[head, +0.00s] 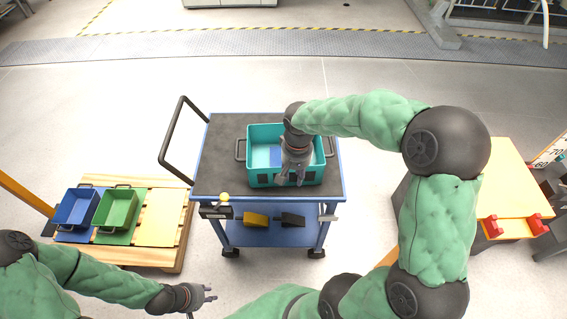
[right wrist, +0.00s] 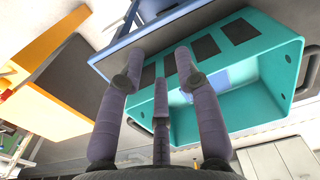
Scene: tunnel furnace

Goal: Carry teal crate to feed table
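The teal crate (head: 262,135) stands on the dark top of a blue cart, with a blue item (head: 275,155) inside. It has a dark handle at each end. My right gripper (head: 291,178) is over the crate's near side in the head view and hides part of it. In the right wrist view its fingers (right wrist: 160,75) are spread in front of the teal crate (right wrist: 268,75), with nothing seen between them; contact cannot be told. My left gripper (head: 205,296) is open and empty at the lower left, away from the crate. No table is labelled as the feed table.
The blue cart (head: 222,180) has a black push handle (head: 168,150) and items on its lower shelf. A low wooden platform (head: 160,218) at left holds a blue crate (head: 75,208) and a green crate (head: 117,210). A yellow-topped table (head: 505,190) with red blocks stands at right.

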